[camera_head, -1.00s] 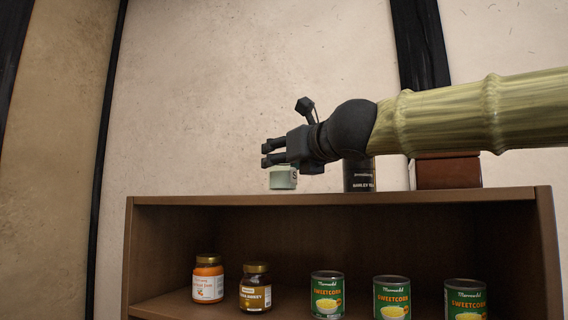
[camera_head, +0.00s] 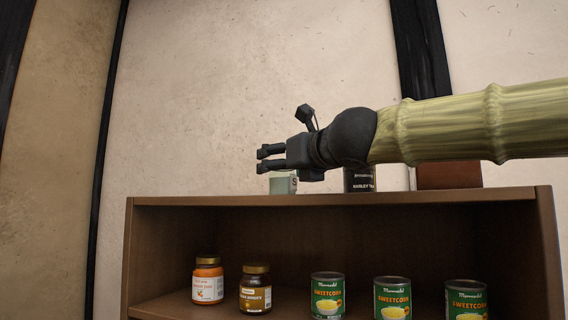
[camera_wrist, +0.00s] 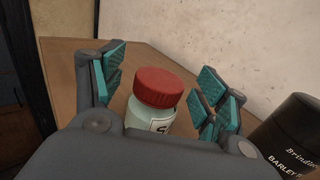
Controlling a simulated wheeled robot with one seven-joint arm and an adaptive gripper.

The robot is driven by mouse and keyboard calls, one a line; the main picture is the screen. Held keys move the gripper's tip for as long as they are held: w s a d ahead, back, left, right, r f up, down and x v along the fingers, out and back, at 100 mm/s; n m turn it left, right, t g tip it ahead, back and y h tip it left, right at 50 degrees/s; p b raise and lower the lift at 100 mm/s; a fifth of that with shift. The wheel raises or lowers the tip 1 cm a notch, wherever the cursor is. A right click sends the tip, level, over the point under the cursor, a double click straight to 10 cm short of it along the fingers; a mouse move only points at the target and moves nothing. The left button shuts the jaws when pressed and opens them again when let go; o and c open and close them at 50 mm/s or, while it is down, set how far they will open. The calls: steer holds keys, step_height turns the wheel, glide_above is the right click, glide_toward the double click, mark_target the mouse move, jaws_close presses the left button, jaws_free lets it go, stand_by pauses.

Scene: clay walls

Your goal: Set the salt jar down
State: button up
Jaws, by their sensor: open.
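The salt jar (camera_wrist: 152,101), pale green with a red lid and a label with an S, stands upright on the top of the wooden shelf unit (camera_head: 220,200). In the head view the jar (camera_head: 283,185) shows just below my gripper (camera_head: 270,158), which hides its lid. In the wrist view the jar is between the teal-padded fingers of my gripper (camera_wrist: 158,95). The fingers are open, with a gap visible on both sides of the jar.
A black barley tin (camera_head: 360,179) stands right of the jar, close to my gripper. A reddish-brown box (camera_head: 449,175) is further right. Jars (camera_head: 208,280) and sweetcorn cans (camera_head: 327,296) stand on the shelf below. The shelf top left of the jar is clear.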

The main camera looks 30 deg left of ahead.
steer(key=shift+r, duration=0.15)
steer(key=shift+d, duration=0.2)
steer(key=b+v, duration=0.2)
steer(key=v, duration=0.9)
steer(key=shift+s+d, duration=0.2)
steer(key=shift+d, duration=0.1)
